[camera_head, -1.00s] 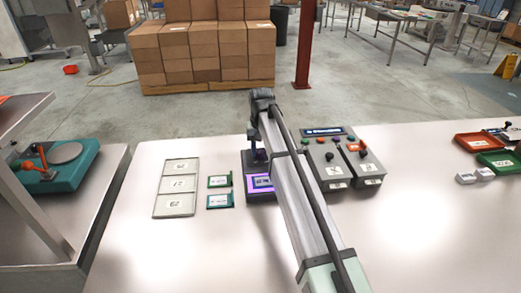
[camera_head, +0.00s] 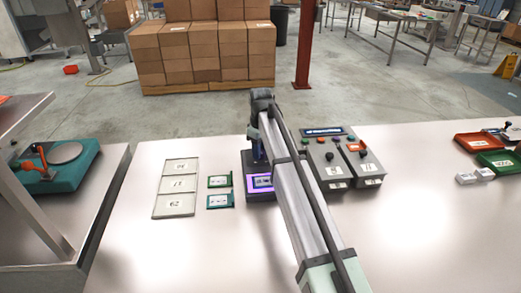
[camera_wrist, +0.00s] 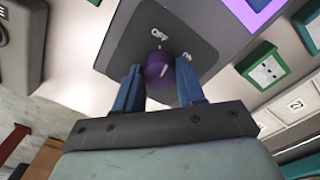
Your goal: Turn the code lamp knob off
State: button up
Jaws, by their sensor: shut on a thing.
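The code lamp knob (camera_wrist: 159,68) is purple with a white line on it, seen in the wrist view. It sits on a dark grey plate (camera_wrist: 128,45) marked OFF and ON. Its white line slants toward the ON side; I cannot tell its exact setting. My gripper (camera_wrist: 160,82) has its blue fingers on both sides of the knob and is shut on it. In the head view my gripper (camera_head: 259,147) is at the back of the lamp unit, and the arm partly hides it. The lamp pad (camera_head: 248,194) glows purple, with a card on it.
Two grey control boxes (camera_head: 327,165) with levers stand right of my arm. Green-edged cards (camera_head: 219,201) and a three-part tray (camera_head: 159,211) lie to the left. A red tray (camera_head: 470,140) and a green tray (camera_head: 490,161) are far right.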

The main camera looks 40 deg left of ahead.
jog(key=shift+n, duration=2.2)
jog(key=o, duration=1.1)
jog(key=shift+c, duration=0.2)
notch_tip(320, 180, up, 14)
jog(key=shift+f, duration=0.1)
